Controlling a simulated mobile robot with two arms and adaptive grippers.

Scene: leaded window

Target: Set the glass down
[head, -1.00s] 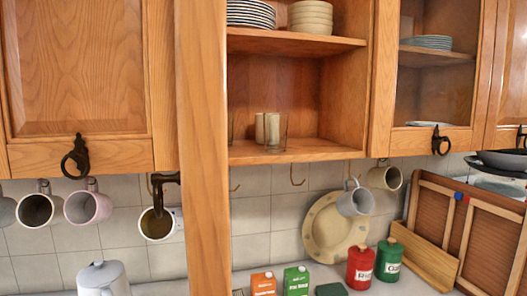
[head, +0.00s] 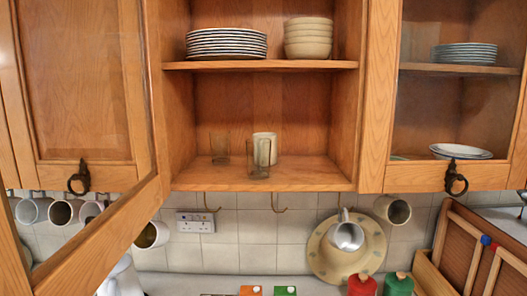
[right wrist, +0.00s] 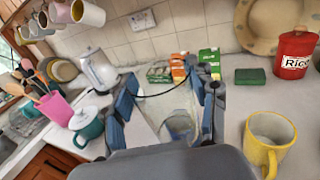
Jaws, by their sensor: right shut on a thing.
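In the right wrist view my right gripper (right wrist: 168,88) points down at the worktop with its blue and dark fingers spread around a clear glass (right wrist: 180,126). The glass is between the fingers, and its outline is faint. I cannot tell how far its base is from the worktop (right wrist: 228,120). Neither gripper shows in the head view. Two other clear glasses, one left (head: 220,150) and one in front (head: 259,165), stand on the lower cupboard shelf (head: 200,180) by a cream mug (head: 266,143).
A yellow mug (right wrist: 268,140) stands right of my right gripper. A kettle (right wrist: 98,70), teal pot (right wrist: 90,122) and pink holder (right wrist: 57,107) stand left. Cartons (right wrist: 209,62), a green block (right wrist: 250,76) and red Rice tin (right wrist: 295,52) are behind. A cupboard door (head: 100,230) stands open.

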